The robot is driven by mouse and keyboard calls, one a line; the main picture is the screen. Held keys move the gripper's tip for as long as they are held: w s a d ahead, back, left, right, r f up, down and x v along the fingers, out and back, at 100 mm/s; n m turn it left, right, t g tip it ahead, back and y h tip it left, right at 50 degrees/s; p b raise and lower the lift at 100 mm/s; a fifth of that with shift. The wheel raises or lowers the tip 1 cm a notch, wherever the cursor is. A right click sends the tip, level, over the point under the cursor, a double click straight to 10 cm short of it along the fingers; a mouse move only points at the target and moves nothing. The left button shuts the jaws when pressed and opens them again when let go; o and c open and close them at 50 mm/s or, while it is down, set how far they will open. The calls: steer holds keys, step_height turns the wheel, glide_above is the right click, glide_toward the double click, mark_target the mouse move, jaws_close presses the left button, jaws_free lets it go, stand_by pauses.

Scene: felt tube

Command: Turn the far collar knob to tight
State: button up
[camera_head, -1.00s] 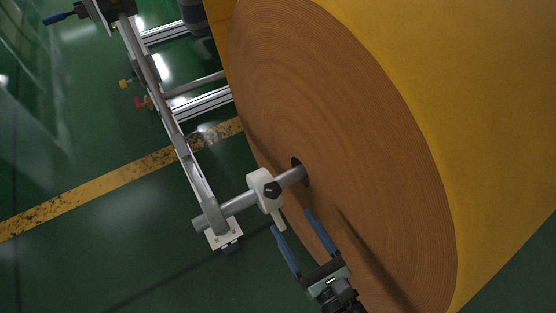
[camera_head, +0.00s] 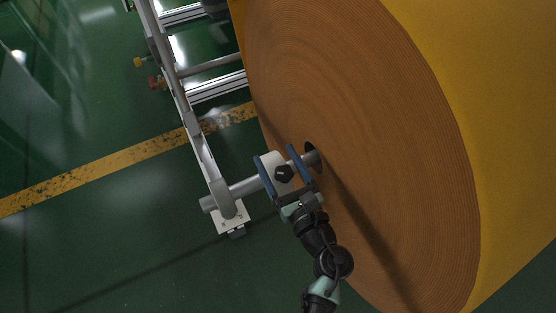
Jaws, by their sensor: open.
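The white collar (camera_head: 271,160) sits around the grey shaft (camera_head: 244,187), close to the end face of the big roll. Its black knob (camera_head: 284,174) faces the camera. My gripper (camera_head: 273,158) is open, with one blue finger on each side of the collar and knob. The fingers reach past the knob along the collar's sides; I cannot tell whether they touch it. The lower part of the collar is hidden behind my gripper.
The large felt roll (camera_head: 360,150) fills the right, its brown end face right beside my gripper. A grey metal frame (camera_head: 190,120) carries the shaft's left end on a white plate (camera_head: 232,221). Red and yellow knobs (camera_head: 156,82) are on the frame. Green floor is open at lower left.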

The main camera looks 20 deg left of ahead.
jaws_close()
stand_by(0.4)
